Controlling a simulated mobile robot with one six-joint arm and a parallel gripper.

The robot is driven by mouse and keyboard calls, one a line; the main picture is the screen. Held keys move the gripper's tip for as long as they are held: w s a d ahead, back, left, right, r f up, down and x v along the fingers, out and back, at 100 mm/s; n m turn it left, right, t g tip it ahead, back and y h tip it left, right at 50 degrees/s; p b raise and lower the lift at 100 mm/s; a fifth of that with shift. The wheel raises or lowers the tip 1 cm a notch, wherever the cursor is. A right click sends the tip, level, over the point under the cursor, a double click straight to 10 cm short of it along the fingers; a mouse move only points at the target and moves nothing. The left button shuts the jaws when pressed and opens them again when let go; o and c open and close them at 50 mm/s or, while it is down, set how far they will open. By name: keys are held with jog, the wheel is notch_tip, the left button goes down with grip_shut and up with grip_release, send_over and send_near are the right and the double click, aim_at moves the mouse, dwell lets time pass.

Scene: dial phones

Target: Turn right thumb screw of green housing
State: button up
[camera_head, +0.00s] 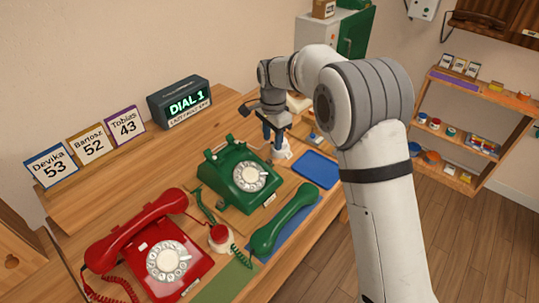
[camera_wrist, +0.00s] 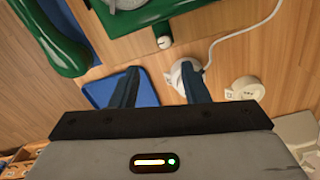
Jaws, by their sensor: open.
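The green housing (camera_head: 247,176) is the body of a dial phone with a white dial, standing on the wooden bench. Part of it shows at the top of the wrist view (camera_wrist: 165,12). A small pale knob (camera_wrist: 163,42), which looks like a thumb screw, sticks out from its edge there. My gripper (camera_wrist: 160,70) is open and empty, its two blue fingers pointing towards the housing. The knob lies just beyond the fingertips, roughly between their lines, and I see no contact. In the head view my gripper (camera_head: 276,138) is beside the housing's far right side; the knob cannot be made out there.
A white round fitting (camera_wrist: 181,76) with a cable is close to the right finger. A pale disc (camera_wrist: 246,88) lies further right. A blue tray (camera_head: 316,168) is right of the housing. The green handset (camera_head: 284,220) lies off the phone. A red phone (camera_head: 155,250) stands nearer.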

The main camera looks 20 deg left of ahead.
aim_at(269, 160)
jog(key=shift+a+f, duration=0.45)
jog(key=shift+a, duration=0.05)
jog(key=shift+a+f, duration=0.1)
jog(key=shift+f, duration=0.25)
notch_tip(269, 160, down, 7)
grip_shut()
